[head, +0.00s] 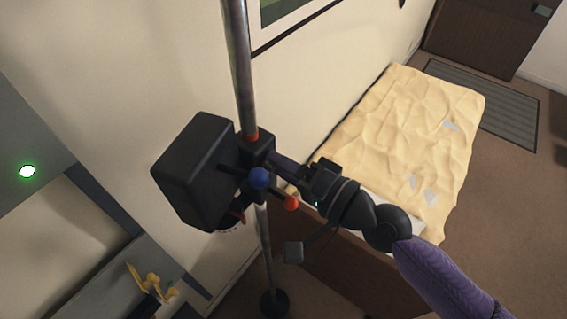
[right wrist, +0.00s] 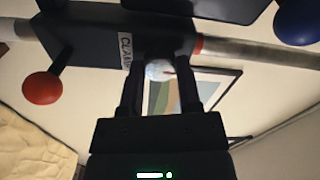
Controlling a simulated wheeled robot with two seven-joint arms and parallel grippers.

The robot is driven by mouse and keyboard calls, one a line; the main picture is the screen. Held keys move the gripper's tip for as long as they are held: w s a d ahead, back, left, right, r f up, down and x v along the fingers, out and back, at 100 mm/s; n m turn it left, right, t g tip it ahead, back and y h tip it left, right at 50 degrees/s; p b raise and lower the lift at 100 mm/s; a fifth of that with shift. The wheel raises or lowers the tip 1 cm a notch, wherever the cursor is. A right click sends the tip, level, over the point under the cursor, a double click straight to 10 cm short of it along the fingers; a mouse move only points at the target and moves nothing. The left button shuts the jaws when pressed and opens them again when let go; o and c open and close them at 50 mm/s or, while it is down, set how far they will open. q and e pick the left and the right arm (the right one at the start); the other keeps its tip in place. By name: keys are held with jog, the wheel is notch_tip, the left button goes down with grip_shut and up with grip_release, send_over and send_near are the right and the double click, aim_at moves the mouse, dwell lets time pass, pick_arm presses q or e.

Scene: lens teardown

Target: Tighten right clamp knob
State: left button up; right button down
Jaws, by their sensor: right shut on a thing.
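A dark clamp block (head: 256,148) sits around a vertical metal pole (head: 242,70), with a large black box (head: 195,170) beside it. In the right wrist view the clamp block (right wrist: 100,32) carries a white label, partly hidden by a finger. My right gripper (head: 288,168) reaches the block from the right. In the right wrist view its two fingers (right wrist: 159,72) are shut on a pale round knob (right wrist: 160,70) at the block's side. That knob is hidden in the head view. A blue ball knob (head: 260,178) and an orange-red ball knob (head: 291,202) stick out nearby. My left gripper is not in view.
A bed with a rumpled cream cover (head: 405,130) stands behind my right arm. The pole ends in a round dark base (head: 275,303) on the floor. A yellow object (head: 146,278) is at lower left. A framed picture (right wrist: 190,92) hangs on the wall.

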jog(key=shift+c, duration=1.4)
grip_release()
jog(key=b+v, duration=0.7)
jog(key=v, duration=0.3)
